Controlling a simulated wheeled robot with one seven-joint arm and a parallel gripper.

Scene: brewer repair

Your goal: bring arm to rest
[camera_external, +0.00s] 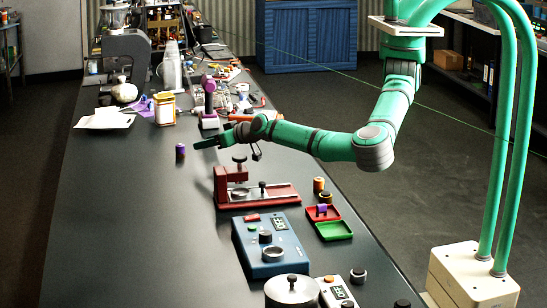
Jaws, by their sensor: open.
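My arm reaches in from the right on green links. My gripper (200,144) hangs over the dark bench (110,235), left of the red press stand. It is open, and I see nothing between its fingers. A small purple cylinder (180,151) stands upright on the bench just left of the fingertips, apart from them as far as I can tell.
The red stand (285,193) and a blue control box (272,242) are in front of the gripper. Red and green trays (335,230) lie to the right. The bench's left front is clear.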

